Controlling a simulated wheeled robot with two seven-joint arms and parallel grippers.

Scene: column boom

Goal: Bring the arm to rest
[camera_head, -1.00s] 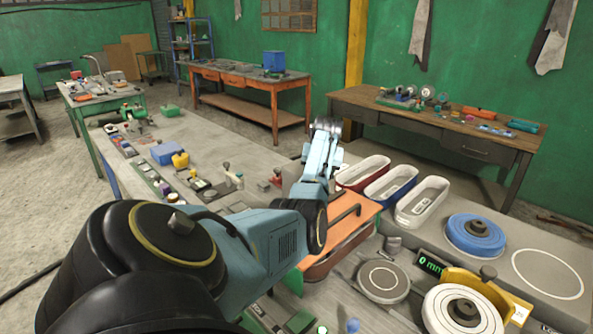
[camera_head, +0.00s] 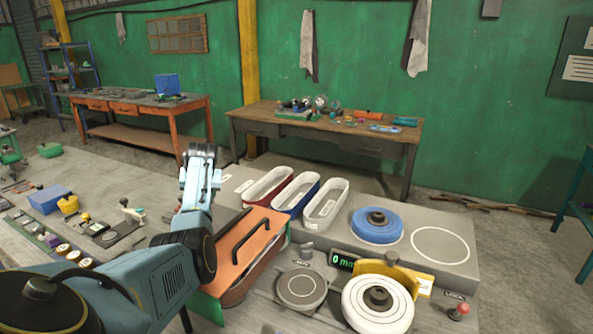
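My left arm (camera_head: 165,280), blue and black, comes in from the lower left and reaches over the workbench. Its gripper (camera_head: 202,152) points away from me, left of the red-sided bin. The fingers are seen from behind and are small, so I cannot tell whether they are open or shut. No held thing shows. An orange panel with a dark handle (camera_head: 250,235) lies just right of the forearm, over a long container. My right gripper is not in view.
Red (camera_head: 268,187), blue (camera_head: 297,193) and white (camera_head: 326,203) bins stand right of the gripper. A blue disc (camera_head: 377,226), a white disc (camera_head: 378,302) and a grey round plate (camera_head: 301,287) sit farther right. Small parts and a blue box (camera_head: 50,199) lie left.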

